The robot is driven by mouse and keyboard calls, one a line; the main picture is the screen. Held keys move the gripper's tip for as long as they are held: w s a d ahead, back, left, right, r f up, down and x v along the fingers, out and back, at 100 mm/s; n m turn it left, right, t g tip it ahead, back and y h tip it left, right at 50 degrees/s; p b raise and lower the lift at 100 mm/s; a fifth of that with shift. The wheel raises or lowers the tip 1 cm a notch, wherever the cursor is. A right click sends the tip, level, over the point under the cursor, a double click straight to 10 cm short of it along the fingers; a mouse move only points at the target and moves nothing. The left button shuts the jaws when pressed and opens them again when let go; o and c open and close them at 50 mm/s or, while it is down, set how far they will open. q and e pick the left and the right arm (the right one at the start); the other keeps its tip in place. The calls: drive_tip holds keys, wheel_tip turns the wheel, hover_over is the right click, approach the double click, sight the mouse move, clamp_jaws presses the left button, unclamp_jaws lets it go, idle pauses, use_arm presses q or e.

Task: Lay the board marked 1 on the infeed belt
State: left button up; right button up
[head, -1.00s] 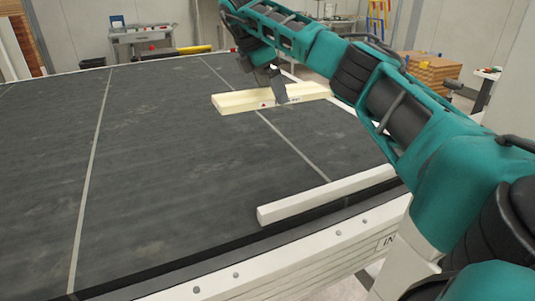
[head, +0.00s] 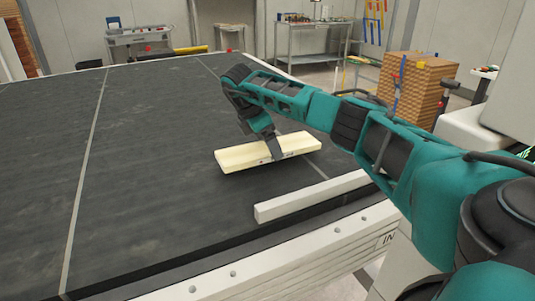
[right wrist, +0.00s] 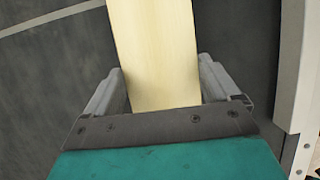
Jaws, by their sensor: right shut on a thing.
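A pale yellow board (head: 240,157) lies low over the dark infeed belt (head: 150,170), close to its surface; I cannot tell whether it touches. My right gripper (head: 276,152) comes down from above and is shut on the board near its middle. In the right wrist view the board (right wrist: 158,50) runs away between the two grey fingers (right wrist: 162,88). Small dark marks show on the board's front edge, too small to read. My left gripper is not in view.
A white guide bar (head: 312,196) lies along the belt's near right side, in front of the board. Thin light lines cross the belt (head: 85,170). The belt's left part is clear. A stack of brown boards (head: 415,90) and a workbench (head: 310,38) stand behind.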

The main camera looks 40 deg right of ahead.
sight(265, 148)
wheel_tip(265, 148, down, 4)
drive_tip(key=shift+r, duration=0.2)
drive_tip(key=o, duration=0.9)
drive_tip(key=v, duration=1.2)
drive_tip(key=shift+r, duration=0.1)
